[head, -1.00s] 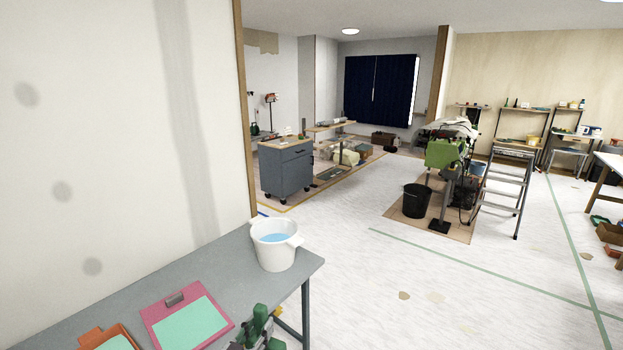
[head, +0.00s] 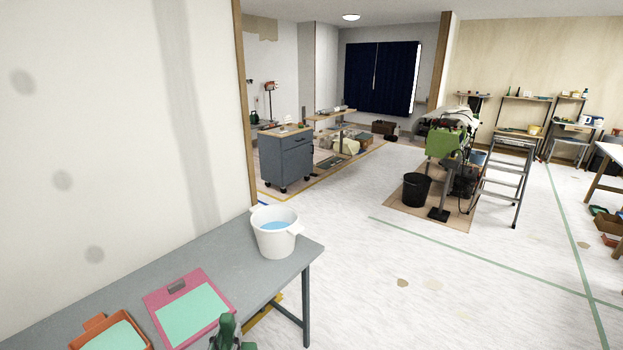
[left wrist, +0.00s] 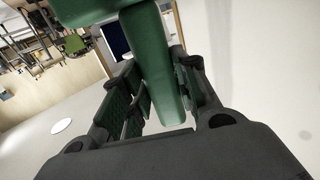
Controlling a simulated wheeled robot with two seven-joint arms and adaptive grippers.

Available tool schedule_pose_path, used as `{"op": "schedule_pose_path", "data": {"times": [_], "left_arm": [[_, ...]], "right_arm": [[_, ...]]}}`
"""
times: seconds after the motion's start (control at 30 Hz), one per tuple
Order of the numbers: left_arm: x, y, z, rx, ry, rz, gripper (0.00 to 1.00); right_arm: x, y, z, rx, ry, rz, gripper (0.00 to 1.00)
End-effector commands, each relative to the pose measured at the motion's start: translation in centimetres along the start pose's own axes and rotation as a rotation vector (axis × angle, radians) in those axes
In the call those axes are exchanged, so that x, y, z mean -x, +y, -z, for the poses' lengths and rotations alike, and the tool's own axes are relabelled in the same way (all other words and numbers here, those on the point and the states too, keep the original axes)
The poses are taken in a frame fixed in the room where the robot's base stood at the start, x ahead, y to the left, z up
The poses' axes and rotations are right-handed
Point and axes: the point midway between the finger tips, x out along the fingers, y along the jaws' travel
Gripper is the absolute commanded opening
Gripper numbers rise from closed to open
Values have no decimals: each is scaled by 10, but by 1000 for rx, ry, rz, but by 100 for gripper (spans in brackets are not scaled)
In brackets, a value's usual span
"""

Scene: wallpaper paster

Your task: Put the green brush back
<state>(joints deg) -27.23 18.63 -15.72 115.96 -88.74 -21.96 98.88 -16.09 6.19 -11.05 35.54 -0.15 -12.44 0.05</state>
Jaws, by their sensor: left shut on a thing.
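The green brush (head: 228,328) shows at the bottom edge of the head view, in front of the grey table's near edge. In the left wrist view its green handle (left wrist: 155,70) stands between the fingers of my left gripper (left wrist: 160,100), which is shut on it. A wider green part of the brush crosses the top of that view. In the head view my left gripper (head: 232,345) is mostly cut off by the bottom edge. My right gripper is in neither view.
The grey table (head: 225,270) stands along the wall. On it are a white bucket of water (head: 276,240), a pink board with a pale green sheet (head: 190,308) and an orange tray (head: 108,335). Open floor lies to the right, with a stepladder (head: 507,180) and black bin (head: 416,190).

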Motion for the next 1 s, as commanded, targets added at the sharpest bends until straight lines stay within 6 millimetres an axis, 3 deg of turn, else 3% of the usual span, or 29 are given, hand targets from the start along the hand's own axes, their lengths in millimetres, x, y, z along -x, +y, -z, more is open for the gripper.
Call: {"op": "schedule_pose_path", "data": {"times": [0.6, 1.0], "left_arm": [[-1, -1, 1, 0, 1, 4, 0], [-10, -5, 9, 3, -22, 32, 0]], "right_arm": [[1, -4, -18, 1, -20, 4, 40], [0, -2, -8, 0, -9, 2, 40]]}}
